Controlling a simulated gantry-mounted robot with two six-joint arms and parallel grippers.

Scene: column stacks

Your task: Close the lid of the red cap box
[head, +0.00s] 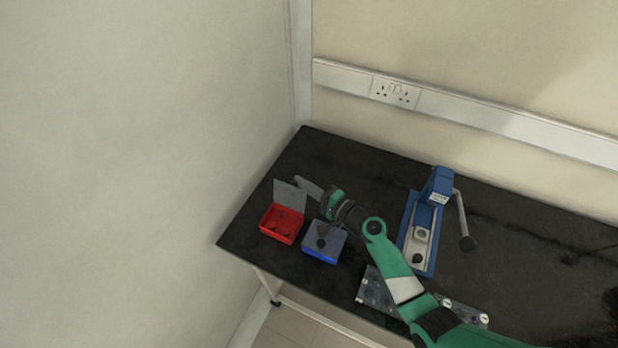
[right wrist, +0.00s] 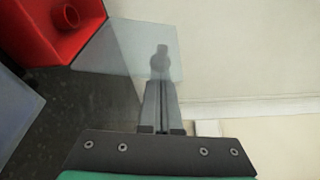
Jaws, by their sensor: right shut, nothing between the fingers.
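The red cap box (head: 281,225) stands near the left end of the black bench, with dark red caps inside. Its translucent grey lid (head: 290,196) stands open, raised at the box's back edge. In the right wrist view the box (right wrist: 60,28) is at upper left and its lid (right wrist: 118,50) spreads to the right of it. My right gripper (head: 299,182) is shut and empty at the back of the raised lid. In the right wrist view its fingertips (right wrist: 160,55) overlap the lid; I cannot tell whether they touch. My left gripper is not in view.
A blue box (head: 321,256) with its grey lid down stands right of the red box, under my right arm. A blue lever press (head: 421,232) stands further right. A grey plate (head: 372,290) lies at the front edge. The bench behind the boxes is clear.

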